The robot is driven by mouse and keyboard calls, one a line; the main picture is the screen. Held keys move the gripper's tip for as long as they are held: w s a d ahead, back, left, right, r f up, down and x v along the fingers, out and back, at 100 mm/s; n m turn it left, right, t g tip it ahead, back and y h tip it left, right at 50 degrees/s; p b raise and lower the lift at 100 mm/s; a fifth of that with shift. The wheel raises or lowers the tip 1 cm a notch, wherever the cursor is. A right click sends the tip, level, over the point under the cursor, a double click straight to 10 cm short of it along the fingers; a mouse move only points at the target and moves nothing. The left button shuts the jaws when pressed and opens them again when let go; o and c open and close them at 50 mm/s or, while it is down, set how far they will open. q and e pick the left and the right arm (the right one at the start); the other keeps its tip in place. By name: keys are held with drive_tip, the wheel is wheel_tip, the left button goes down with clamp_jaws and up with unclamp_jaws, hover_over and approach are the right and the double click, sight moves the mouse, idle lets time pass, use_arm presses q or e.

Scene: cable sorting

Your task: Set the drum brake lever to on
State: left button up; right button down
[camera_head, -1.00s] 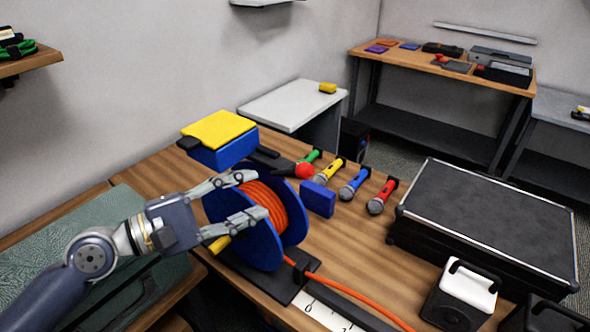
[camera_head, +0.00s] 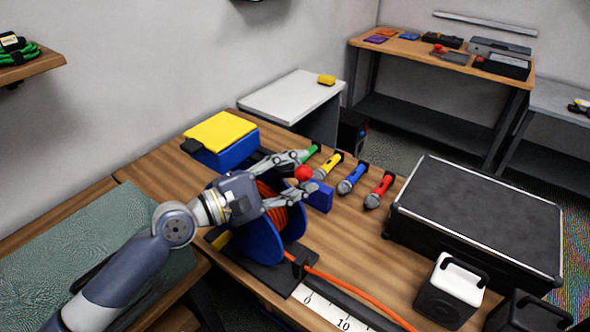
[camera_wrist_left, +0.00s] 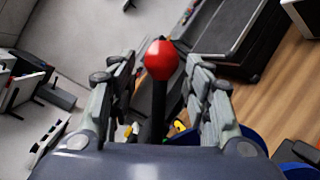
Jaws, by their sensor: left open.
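The drum brake lever shows in the head view as a red ball knob (camera_head: 304,173) beside the blue cable drum (camera_head: 262,243). In the left wrist view the red knob (camera_wrist_left: 161,59) tops a black shaft (camera_wrist_left: 159,105) that stands between my two fingers. My left gripper (camera_head: 308,172) is open, with one finger on each side of the lever, and the wrist view shows gaps between fingers and shaft. The drum carries orange cable (camera_head: 283,216). The gripper and forearm hide much of the drum and the lever's base. My right gripper is not in view.
Several microphones (camera_head: 352,178) lie just right of the lever. A blue block (camera_head: 320,197) sits by the drum and a blue-yellow box (camera_head: 222,139) behind. A black case (camera_head: 478,215) and a white-topped box (camera_head: 457,283) stand right. A ruler strip (camera_head: 345,322) lies in front.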

sight(280, 172)
use_arm(q)
clamp_jaws()
idle(0.3)
drive_tip(key=n, duration=0.2)
drive_tip(key=r, duration=0.1)
drive_tip(key=shift+w+a+r+n+t+h, duration=0.1)
drive_tip(key=shift+w+a+n+t+h, duration=0.15)
drive_tip(key=shift+a+n+t+h, duration=0.15)
drive_tip(key=n, duration=0.2)
drive_tip(key=w+a+r+n+t, duration=0.1)
drive_tip(key=shift+a+r+n+h, duration=0.1)
drive_tip(key=shift+n+h, duration=0.2)
drive_tip(key=shift+n, duration=0.1)
drive_tip(key=n, duration=0.1)
drive_tip(key=n+t, duration=0.1)
drive_tip(key=a+n, duration=0.1)
drive_tip(key=shift+w+r+t+p, duration=0.3)
drive_tip(key=shift+w+p, duration=0.05)
drive_tip(key=shift+p, duration=0.05)
drive_tip(key=shift+w+a+r+n+t+p, duration=0.1)
drive_tip(key=shift+w+a+n+t+p, duration=0.25)
drive_tip(key=shift+n, duration=0.7)
drive_tip(key=shift+w+a+n+t, duration=0.2)
drive_tip(key=shift+a+n+t, duration=0.3)
drive_tip(key=shift+n, duration=0.55)
